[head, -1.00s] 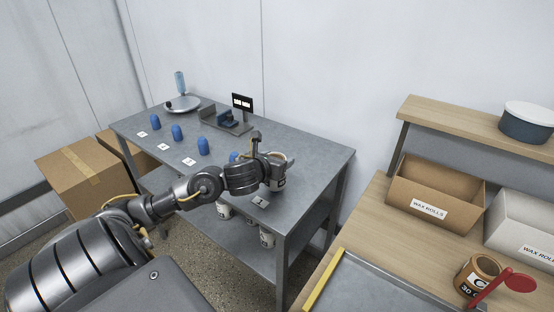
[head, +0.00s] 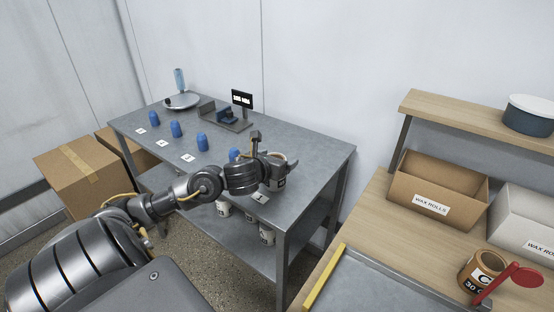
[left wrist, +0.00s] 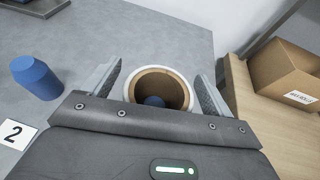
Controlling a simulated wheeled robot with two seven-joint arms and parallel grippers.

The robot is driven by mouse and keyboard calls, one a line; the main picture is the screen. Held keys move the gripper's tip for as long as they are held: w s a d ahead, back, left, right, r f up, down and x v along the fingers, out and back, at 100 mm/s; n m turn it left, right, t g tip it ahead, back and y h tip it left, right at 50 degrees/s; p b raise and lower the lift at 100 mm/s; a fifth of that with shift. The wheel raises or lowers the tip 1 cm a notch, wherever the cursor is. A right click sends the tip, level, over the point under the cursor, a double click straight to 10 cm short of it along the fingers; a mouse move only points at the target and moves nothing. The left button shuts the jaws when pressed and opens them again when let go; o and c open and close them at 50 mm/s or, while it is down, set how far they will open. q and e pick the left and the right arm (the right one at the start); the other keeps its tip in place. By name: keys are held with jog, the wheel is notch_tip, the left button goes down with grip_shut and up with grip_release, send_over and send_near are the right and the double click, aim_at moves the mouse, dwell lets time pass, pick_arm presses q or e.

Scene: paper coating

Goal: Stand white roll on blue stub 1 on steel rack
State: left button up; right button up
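A white roll with a brown core (left wrist: 130,97) stands upright at the near right corner of the steel rack (head: 300,150), behind number card 1 (head: 260,198). Its lower side (head: 278,184) shows below my left gripper. Blue stub 1 (left wrist: 155,101) shows inside the core, so the roll is around it. My left gripper (left wrist: 160,70) has its fingers on both sides of the roll; narrow gaps show beside it, so it looks open. The gripper (head: 275,165) hides the roll's top in the head view. My right gripper is not in view.
Blue stubs (head: 202,142) stand bare along the rack, one beside card 2 (left wrist: 14,134). A scale (head: 182,101) and a display (head: 242,99) stand at the back. Rolls (head: 267,236) are on the lower shelf. A wooden bench (head: 375,225) with wax-roll boxes (head: 430,204) is at right.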

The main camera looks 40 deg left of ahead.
pick_arm(q)
jog(key=p+v, duration=0.4)
jog(key=v, duration=0.7)
dwell(0.6)
jog(key=shift+w, duration=0.1)
dwell(0.8)
